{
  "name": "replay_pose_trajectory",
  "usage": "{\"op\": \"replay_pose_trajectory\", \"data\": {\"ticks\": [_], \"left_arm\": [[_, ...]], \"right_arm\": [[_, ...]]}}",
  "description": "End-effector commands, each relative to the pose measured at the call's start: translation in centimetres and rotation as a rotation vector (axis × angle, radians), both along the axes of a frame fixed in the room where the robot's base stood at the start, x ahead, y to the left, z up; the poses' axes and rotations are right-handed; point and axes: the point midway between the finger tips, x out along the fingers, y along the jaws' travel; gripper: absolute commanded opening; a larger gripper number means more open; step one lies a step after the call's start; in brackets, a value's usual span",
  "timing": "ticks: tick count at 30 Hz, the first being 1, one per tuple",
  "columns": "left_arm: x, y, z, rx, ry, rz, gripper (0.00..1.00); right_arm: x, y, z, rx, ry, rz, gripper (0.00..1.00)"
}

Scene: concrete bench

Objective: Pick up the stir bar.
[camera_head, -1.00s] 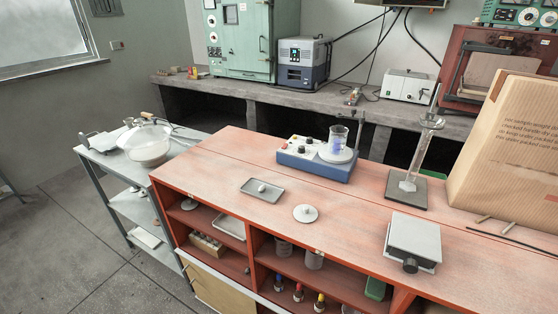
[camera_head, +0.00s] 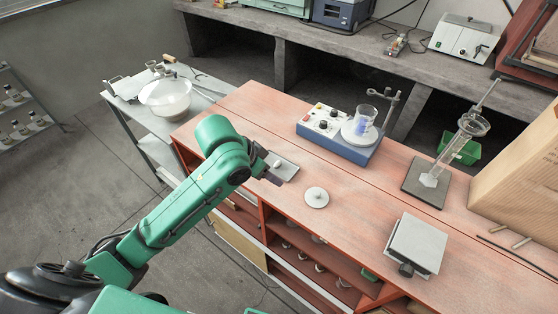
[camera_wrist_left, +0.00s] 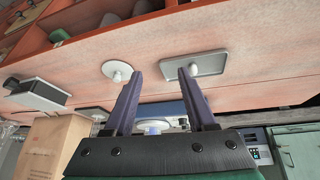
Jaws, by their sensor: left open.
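A small white rounded piece, which looks like the stir bar (camera_head: 278,164), lies in a shallow grey tray (camera_head: 291,174) on the orange bench. My left gripper (camera_head: 270,174) is beside the tray's near left edge and hides part of it. In the left wrist view its two fingers (camera_wrist_left: 160,76) are apart with nothing between them. The tray (camera_wrist_left: 213,66) is by the right finger, and the white piece (camera_wrist_left: 194,69) shows by that fingertip. I cannot tell whether the finger touches the tray. My right gripper is not in view.
A white disc with a knob (camera_head: 317,197) lies right of the tray. A blue stirrer (camera_head: 345,147) with a beaker (camera_head: 365,120) stands behind. A grey plate device (camera_head: 418,243), a glass column on a stand (camera_head: 455,150) and a cardboard box (camera_head: 520,180) are to the right.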

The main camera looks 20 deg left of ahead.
Motion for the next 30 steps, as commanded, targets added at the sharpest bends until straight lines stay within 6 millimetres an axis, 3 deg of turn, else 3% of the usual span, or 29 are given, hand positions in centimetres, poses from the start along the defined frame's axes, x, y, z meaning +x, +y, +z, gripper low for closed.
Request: {"op": "replay_pose_trajectory", "data": {"ticks": [9,12,14,22,30], "left_arm": [[3.7,3.5,6.9,0.092,0.041,0.01,0.56],[3.9,4.0,7.5,0.096,0.057,0.024,0.56],[4.1,3.9,6.9,0.094,0.064,0.026,0.56],[6.2,2.5,0.8,0.094,0.062,0.024,0.56],[7.8,1.8,-2.7,0.094,0.061,0.025,0.56]], "right_arm": [[-0.4,-0.1,0.0,-0.001,0.006,0.001,0.5],[-0.2,-0.2,0.1,-0.003,0.004,0.002,0.5],[-0.2,-0.2,0.2,-0.003,0.003,0.002,0.5],[-0.2,-0.4,1.3,-0.005,0.003,0.003,0.5],[-0.1,-0.5,2.7,-0.007,0.003,0.003,0.5]]}}
